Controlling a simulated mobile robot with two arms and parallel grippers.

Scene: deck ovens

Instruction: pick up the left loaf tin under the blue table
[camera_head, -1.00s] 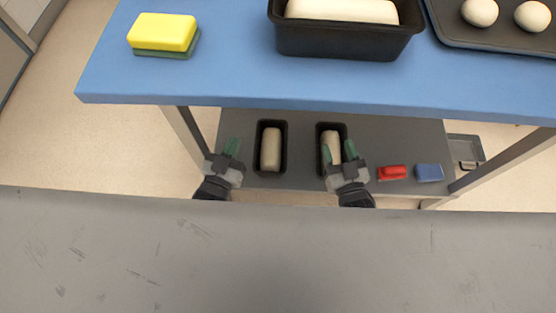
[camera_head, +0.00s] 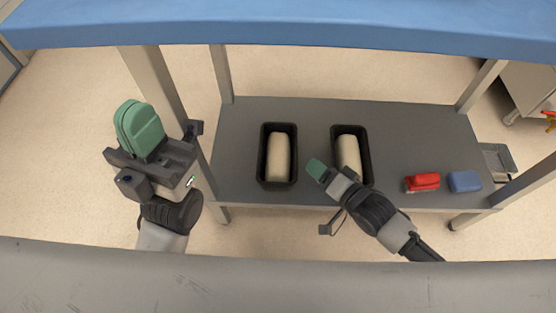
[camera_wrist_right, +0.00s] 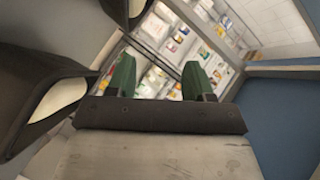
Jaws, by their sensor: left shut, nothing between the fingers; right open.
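The left loaf tin (camera_head: 277,183) is black and narrow, holds a pale loaf, and stands on the grey shelf under the blue table. A matching right tin (camera_head: 336,135) stands beside it. My right gripper (camera_head: 316,168) is open and empty, between the two tins in the head view, its green fingers pointing left towards the left tin, apart from it. In the right wrist view its fingers (camera_wrist_right: 158,75) are spread; a black tin with dough (camera_wrist_right: 35,85) shows at the left, which one I cannot tell. My left gripper (camera_head: 138,128) is shut and empty, left of the shelf.
The blue tabletop (camera_head: 300,28) overhangs the shelf (camera_head: 400,125). A red object (camera_head: 422,183) and a blue block (camera_head: 464,181) lie at the shelf's right. Table legs (camera_head: 160,85) stand at the sides. A grey surface (camera_head: 280,285) spans the foreground.

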